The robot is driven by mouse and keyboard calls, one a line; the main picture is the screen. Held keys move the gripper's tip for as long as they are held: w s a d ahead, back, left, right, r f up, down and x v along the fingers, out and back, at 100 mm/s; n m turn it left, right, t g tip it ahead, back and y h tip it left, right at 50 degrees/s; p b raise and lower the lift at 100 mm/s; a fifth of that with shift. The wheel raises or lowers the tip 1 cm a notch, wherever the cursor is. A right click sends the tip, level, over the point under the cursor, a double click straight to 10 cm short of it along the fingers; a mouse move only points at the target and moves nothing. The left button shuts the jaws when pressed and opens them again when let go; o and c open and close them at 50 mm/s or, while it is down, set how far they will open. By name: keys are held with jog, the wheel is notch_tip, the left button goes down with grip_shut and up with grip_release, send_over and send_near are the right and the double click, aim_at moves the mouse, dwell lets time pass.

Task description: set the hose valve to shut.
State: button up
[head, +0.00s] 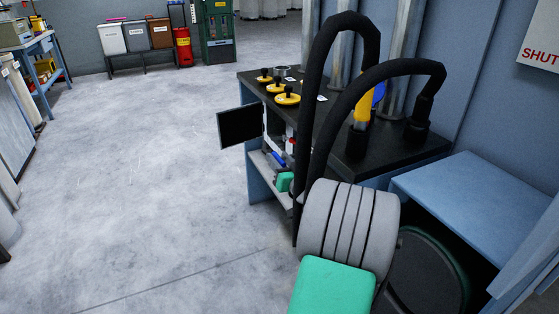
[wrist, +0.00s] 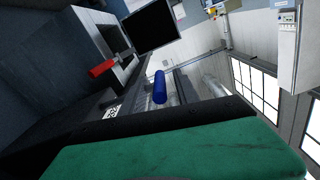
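I cannot tell for sure which part is the hose valve. Two thick black hoses (head: 335,95) arch over a black-topped bench (head: 398,152), the lower one down to a fitting at its right end. Behind them stand a yellow part (head: 363,108) and a blue lever-like part (head: 379,95). The wrist view shows a blue cylindrical handle (wrist: 160,87) and a red handle (wrist: 102,68) on a dark box.
A blue cabinet (head: 465,185) stands at right. The floor (head: 140,170) at left is clear.

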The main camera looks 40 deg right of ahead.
jog(key=shift+c, duration=0.6)
grip_shut()
dwell(0.8)
